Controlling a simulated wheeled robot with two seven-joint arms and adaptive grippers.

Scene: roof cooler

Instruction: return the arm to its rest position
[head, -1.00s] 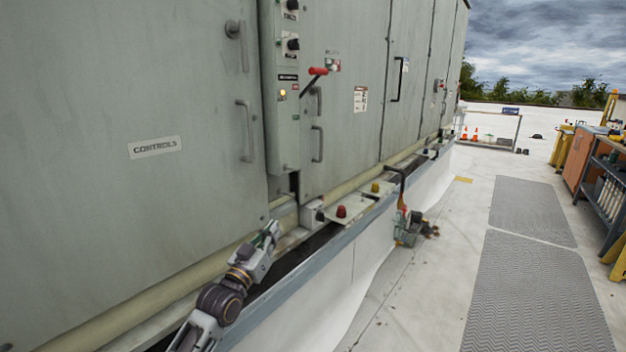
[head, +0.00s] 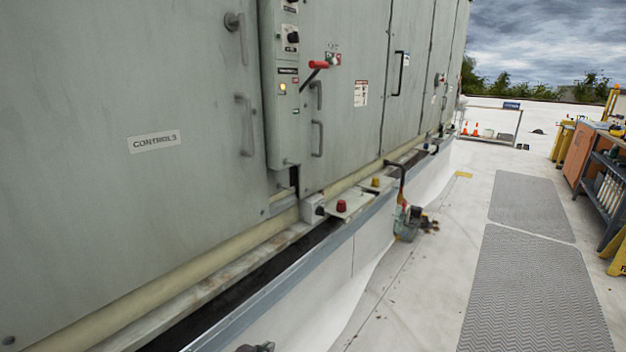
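Only a small dark and grey piece of my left gripper (head: 258,347) shows at the bottom edge of the head view, left of centre. The rest of that arm is below the frame, and I cannot see whether its fingers are open or shut. No held object shows at it. It is below the blue-grey ledge of the cooler, with clear space around the visible part. My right gripper is out of view.
The large grey cooler cabinet (head: 80,180) fills the left, with a control box (head: 284,120) and a red-handled lever (head: 318,65). Its ledge (head: 290,275) runs diagonally below. Grey mats (head: 535,290) lie on the white roof. A workbench (head: 600,170) stands at right.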

